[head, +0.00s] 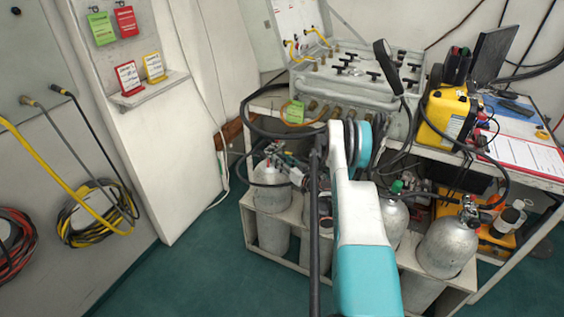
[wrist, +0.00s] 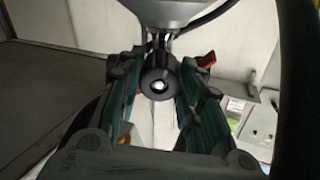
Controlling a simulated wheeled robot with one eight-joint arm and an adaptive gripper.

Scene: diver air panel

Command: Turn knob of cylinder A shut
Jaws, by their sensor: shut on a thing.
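In the wrist view, a round black knob (wrist: 159,82) with a pale centre sits between the pads of my gripper (wrist: 160,70). My gripper is shut on the knob, one finger on each side. The grey rounded body of a cylinder (wrist: 160,11) fills the top of that view, just behind the knob. In the head view, grey cylinders stand in a pale rack: one at left (head: 271,190), one right of my arm (head: 394,219) and one at far right (head: 448,245). My arm covers the middle of the rack. My gripper cannot be made out there, and no letter A is readable.
A grey valve panel (head: 350,75) stands above the rack, with hoses hanging round it. A yellow case (head: 446,118) and papers (head: 520,157) lie on the bench at right. Coiled hoses (head: 95,215) hang at left. The green floor (head: 190,265) at left is clear.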

